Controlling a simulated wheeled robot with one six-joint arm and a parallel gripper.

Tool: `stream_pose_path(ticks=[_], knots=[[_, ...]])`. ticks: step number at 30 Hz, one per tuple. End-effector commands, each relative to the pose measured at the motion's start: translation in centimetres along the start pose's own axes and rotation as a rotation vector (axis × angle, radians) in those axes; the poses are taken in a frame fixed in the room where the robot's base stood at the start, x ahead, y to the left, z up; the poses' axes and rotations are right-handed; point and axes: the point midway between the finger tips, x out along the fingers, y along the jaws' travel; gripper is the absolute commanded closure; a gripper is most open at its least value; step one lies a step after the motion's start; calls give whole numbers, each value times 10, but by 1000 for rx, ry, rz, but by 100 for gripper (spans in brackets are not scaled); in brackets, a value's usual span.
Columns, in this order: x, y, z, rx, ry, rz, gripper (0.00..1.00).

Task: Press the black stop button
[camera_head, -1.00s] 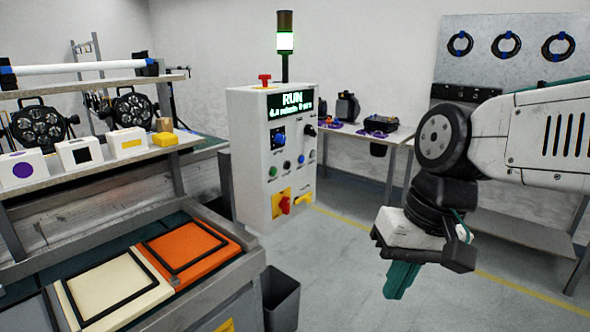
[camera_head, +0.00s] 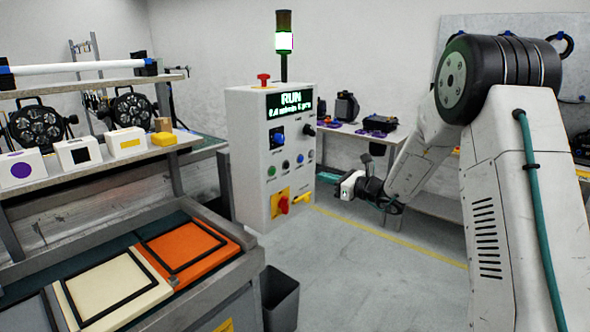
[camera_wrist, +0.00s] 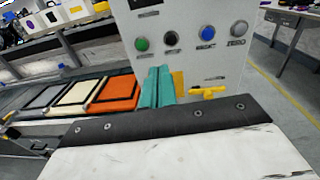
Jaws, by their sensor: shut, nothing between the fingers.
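The black button (camera_wrist: 171,38) is on the front of a white control box (camera_wrist: 190,65), between a green button (camera_wrist: 142,44) and a blue button (camera_wrist: 208,33). The black button also shows small in the head view (camera_head: 286,165). Its label is too small to read. My gripper (camera_wrist: 158,72) is shut and empty, with teal fingers pointing at the box just below the green and black buttons in the wrist view. In the head view my gripper (camera_head: 323,177) is right of the box front. I see no contact with the black button.
A grey button (camera_wrist: 239,28) is right of the blue one. A yellow handle (camera_wrist: 208,91) and a red knob (camera_head: 283,205) sit lower on the box. The display (camera_head: 290,103) reads RUN; the light tower (camera_head: 284,42) is lit. Open floor lies right of the box.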

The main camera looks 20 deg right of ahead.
Motion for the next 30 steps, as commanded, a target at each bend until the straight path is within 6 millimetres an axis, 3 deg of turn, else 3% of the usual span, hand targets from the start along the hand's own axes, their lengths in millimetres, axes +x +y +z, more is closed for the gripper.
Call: stream_pose_path(ticks=[4,17,23,30], knots=[[-1,-17,-11,46,-15,-50,100],[6,-16,-10,45,-16,-48,100],[39,-17,-10,44,-16,-46,100],[91,-20,-10,45,-16,-46,100]])
